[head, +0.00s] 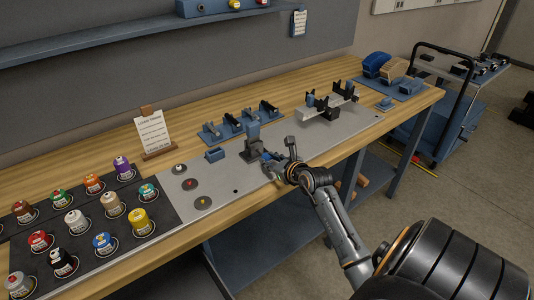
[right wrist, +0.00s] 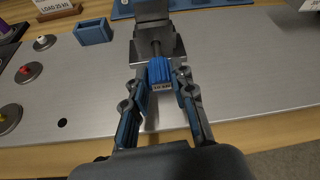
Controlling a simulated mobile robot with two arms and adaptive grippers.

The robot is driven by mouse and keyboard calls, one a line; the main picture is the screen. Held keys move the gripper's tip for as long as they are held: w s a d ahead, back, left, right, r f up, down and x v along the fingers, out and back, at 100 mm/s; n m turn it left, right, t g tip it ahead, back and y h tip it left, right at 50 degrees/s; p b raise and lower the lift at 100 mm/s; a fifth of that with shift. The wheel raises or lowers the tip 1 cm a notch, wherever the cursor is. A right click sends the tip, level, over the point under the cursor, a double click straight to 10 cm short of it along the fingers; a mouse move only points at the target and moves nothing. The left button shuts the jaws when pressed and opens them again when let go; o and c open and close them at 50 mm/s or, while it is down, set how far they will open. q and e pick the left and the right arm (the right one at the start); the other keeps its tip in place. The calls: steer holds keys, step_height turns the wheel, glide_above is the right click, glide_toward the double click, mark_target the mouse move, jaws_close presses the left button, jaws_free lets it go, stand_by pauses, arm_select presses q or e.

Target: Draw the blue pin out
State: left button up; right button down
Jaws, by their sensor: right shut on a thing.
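In the right wrist view a ribbed blue pin head (right wrist: 159,72) with a small white label sits between the fingers of my right gripper (right wrist: 160,85). A dark shaft runs from this head toward a grey clevis fixture (right wrist: 155,28). Where the shaft enters the fixture is hard to make out. In the head view my right gripper (head: 273,163) is at the front of the same fixture (head: 252,143), which stands on the metal plate. The fingers are shut on the pin head and mostly hide it there. My left gripper is not in view.
A small open blue box (right wrist: 94,32) stands left of the fixture; it also shows in the head view (head: 215,154). Blue stands (head: 230,123) are behind. The plate's front strip (head: 235,205) is mostly clear.

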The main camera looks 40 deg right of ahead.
steer(key=shift+s+a+p, duration=0.15)
steer(key=shift+s+p, duration=0.25)
steer(key=shift+s, duration=0.9)
steer(key=shift+s+a+p, duration=0.1)
steer(key=shift+s+p, duration=0.25)
steer(key=shift+s, duration=0.9)
